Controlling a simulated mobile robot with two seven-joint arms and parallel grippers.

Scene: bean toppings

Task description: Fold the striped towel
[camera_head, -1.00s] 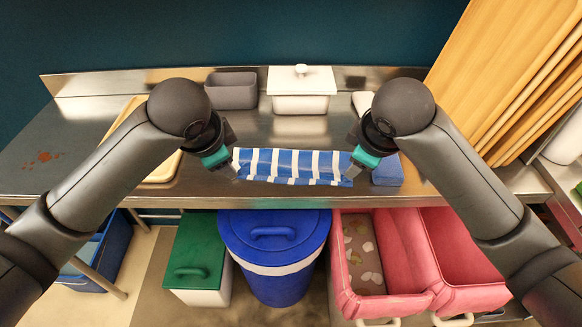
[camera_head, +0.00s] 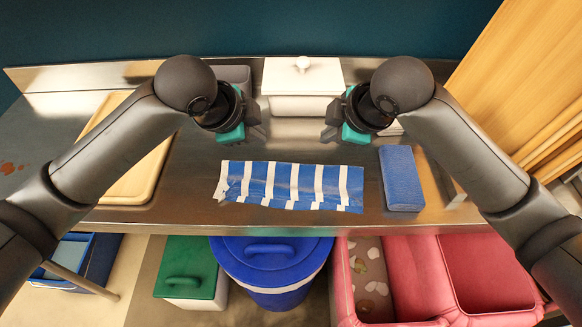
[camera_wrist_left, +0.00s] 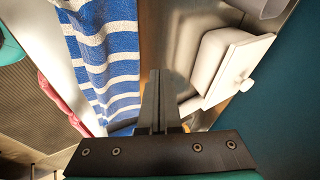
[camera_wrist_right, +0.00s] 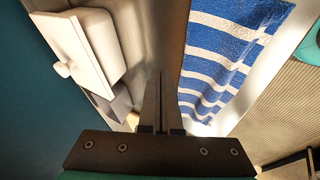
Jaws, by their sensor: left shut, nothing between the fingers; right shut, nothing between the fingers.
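The blue and white striped towel (camera_head: 290,186) lies on the steel counter near its front edge, as a long strip across with slightly uneven edges. It also shows in the left wrist view (camera_wrist_left: 108,55) and in the right wrist view (camera_wrist_right: 220,50). My left gripper (camera_head: 262,133) is shut and empty, above the counter behind the towel's left half. My right gripper (camera_head: 328,134) is shut and empty, behind the towel's right half. Both are apart from the towel. The closed fingers show in the left wrist view (camera_wrist_left: 160,100) and the right wrist view (camera_wrist_right: 158,100).
A white lidded container (camera_head: 302,78) and a grey bin (camera_head: 234,75) stand at the back. A tan tray (camera_head: 130,180) lies at left. Below the front edge are a blue lidded bin (camera_head: 270,262) and pink bins (camera_head: 405,275).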

